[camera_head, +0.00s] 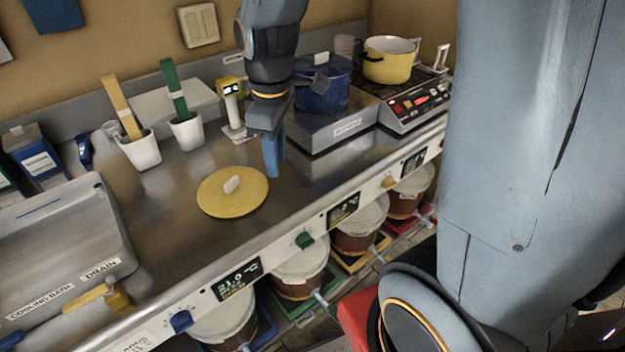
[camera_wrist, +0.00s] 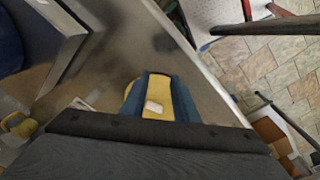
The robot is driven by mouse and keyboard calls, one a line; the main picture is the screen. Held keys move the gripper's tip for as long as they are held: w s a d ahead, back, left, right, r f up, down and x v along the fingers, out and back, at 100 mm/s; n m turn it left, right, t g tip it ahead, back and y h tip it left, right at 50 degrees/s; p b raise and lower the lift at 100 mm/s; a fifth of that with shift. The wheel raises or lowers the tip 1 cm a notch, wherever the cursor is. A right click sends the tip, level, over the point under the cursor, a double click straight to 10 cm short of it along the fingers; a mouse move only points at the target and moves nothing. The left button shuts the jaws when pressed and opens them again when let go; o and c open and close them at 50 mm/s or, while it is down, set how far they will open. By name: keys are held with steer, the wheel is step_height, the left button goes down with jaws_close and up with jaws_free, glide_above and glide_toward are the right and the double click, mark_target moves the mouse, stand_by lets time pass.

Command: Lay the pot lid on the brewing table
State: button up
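A round yellow lid (camera_head: 210,200) with a white knob (camera_head: 231,184) lies flat on the bare steel brewing table (camera_head: 190,240). My gripper (camera_head: 273,165) is above the table to the right of the lid, apart from it and empty. In the wrist view, the two blue fingers of my gripper (camera_wrist: 160,82) stand apart, with the yellow lid (camera_wrist: 155,86) and its knob (camera_wrist: 154,107) showing beyond and between them. An open yellow pot (camera_head: 388,66) stands on the hob at the back right.
A blue pot (camera_head: 322,95) stands on a grey block behind my gripper. White cups (camera_head: 140,151) with yellow and green strips stand at the back. A sink (camera_head: 60,240) marked cooling bath is at left. Lidded buckets (camera_head: 300,270) stand below the front edge. Bare steel surrounds the lid.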

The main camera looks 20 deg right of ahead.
steer(key=s+d+f+m, duration=0.2)
steer(key=s+d+m, duration=0.3)
steer(key=m, duration=0.5)
steer(key=shift+s+d+f+m+t, duration=0.2)
steer(key=shift+s+f+m+t, duration=0.15)
steer(key=shift+s, duration=0.9)
